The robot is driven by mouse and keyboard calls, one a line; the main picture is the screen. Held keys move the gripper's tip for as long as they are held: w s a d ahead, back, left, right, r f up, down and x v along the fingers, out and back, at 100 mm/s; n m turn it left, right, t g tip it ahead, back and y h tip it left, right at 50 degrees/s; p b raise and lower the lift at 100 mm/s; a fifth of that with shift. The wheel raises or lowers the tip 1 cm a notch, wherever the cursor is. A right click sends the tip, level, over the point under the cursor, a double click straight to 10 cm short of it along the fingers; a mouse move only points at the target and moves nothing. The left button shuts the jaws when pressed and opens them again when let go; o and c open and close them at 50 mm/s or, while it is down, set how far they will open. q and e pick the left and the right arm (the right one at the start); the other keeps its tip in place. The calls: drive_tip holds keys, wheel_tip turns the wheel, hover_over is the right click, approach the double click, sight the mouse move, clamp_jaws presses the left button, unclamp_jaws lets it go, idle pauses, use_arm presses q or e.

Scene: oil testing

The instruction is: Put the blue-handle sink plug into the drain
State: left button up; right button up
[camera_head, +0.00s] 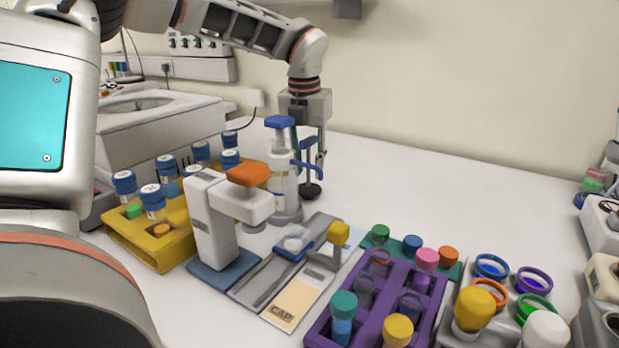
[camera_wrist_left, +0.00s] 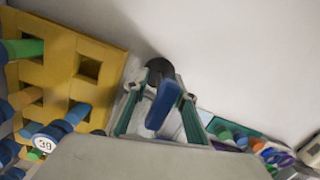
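The sink plug's black disc (camera_head: 311,190) is low beside the dispenser bottle, with blue above it between the fingers of my left gripper (camera_head: 310,158). In the left wrist view, the fingers of my left gripper (camera_wrist_left: 160,105) stand apart on either side of a blue piece (camera_wrist_left: 165,103), apparently the handle. The dark round disc (camera_wrist_left: 159,70) shows just beyond it. Gaps show beside the blue, so the gripper looks open around it. The dispenser partly hides the plug in the head view. I cannot make out the drain. My right gripper is not in view.
The dispenser bottle (camera_head: 286,180) with a blue top stands close in front of my left gripper. A yellow rack (camera_head: 172,247) of blue-capped bottles is to the left. A purple rack (camera_head: 440,300) stands front right.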

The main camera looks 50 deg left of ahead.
use_arm(q)
drive_tip(key=shift+r, duration=0.1)
clamp_jaws()
